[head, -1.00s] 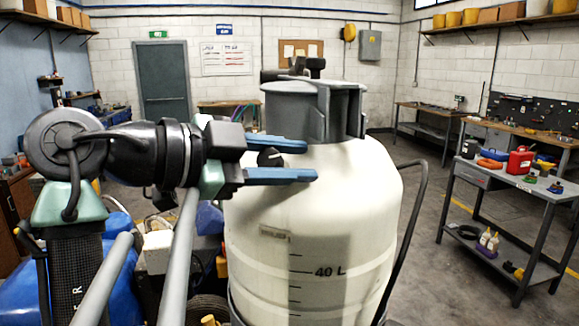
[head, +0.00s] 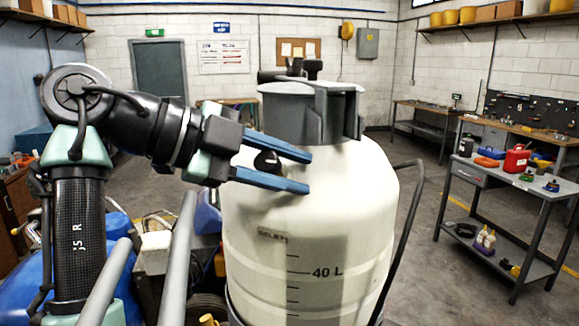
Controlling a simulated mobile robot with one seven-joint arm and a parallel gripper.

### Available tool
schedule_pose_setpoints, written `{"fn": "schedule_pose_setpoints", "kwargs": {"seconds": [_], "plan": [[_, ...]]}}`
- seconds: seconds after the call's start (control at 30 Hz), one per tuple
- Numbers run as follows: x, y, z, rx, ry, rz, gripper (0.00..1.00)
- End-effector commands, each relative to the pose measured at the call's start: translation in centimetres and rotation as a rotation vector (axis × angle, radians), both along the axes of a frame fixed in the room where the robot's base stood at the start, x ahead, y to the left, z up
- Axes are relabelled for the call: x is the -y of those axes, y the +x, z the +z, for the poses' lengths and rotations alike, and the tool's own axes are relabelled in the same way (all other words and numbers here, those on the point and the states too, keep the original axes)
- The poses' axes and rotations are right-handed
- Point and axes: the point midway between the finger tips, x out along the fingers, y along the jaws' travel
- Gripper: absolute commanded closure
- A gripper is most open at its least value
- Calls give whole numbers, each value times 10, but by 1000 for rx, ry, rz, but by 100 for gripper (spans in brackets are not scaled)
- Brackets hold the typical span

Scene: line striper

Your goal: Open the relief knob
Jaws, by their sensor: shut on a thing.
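The relief knob (head: 266,163) is a small round black knob on the upper left shoulder of the large cream tank (head: 345,215). My gripper (head: 307,172) reaches in from the left, with its two blue fingers on either side of the knob. It is shut on the knob, and the fingers slant down to the right past it. The fingers partly cover the knob's edges. A small label (head: 272,235) sits below the knob on the tank's face.
A grey lid and collar (head: 290,110) top the tank close above the fingers. Grey bars (head: 178,255) rise at the front left. A black curved handle (head: 403,240) runs along the tank's right. A cart (head: 490,175) with a red can stands right, beyond open floor.

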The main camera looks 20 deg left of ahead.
Motion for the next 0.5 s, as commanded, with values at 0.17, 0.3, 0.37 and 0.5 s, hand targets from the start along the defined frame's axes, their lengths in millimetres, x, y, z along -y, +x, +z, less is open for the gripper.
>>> {"fn": "schedule_pose_setpoints", "kwargs": {"seconds": [0.17, 0.3, 0.37, 0.5], "plan": [[0, 0, 1, 3, 1, 1, 100], [0, 0, 1, 3, 0, 2, 43], [0, 0, 1, 3, 0, 2, 34], [0, 0, 1, 1, -1, 1, 34]]}}
